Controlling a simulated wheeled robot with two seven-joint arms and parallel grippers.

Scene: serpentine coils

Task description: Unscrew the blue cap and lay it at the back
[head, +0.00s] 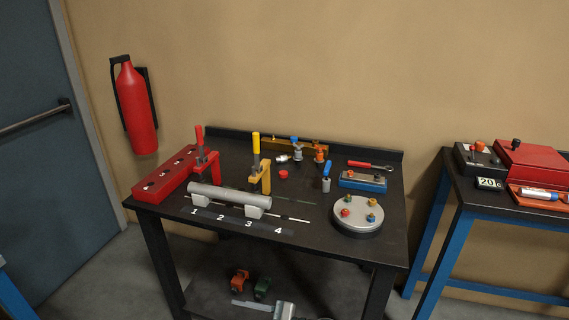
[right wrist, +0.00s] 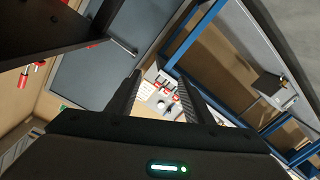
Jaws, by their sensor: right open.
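In the head view a small blue cap-like top (head: 294,140) sits on a fitting at the back of the dark workbench (head: 300,222), in front of an orange bar (head: 270,143). A round grey plate (head: 356,226) at the right front carries several small coloured knobs. A blue-handled piece (head: 326,170) stands behind that plate. Which blue piece is the cap is too small to tell. My right gripper (right wrist: 160,82) is open in the right wrist view, with nothing between its fingers and away from the bench things. My left gripper is not in view.
A red block (head: 160,181) with a clamp, a yellow clamp (head: 262,170) and a grey pipe (head: 228,198) occupy the bench's left and middle. A blue tray (head: 362,181) lies at the right. A second bench (head: 480,210) with red cases stands farther right.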

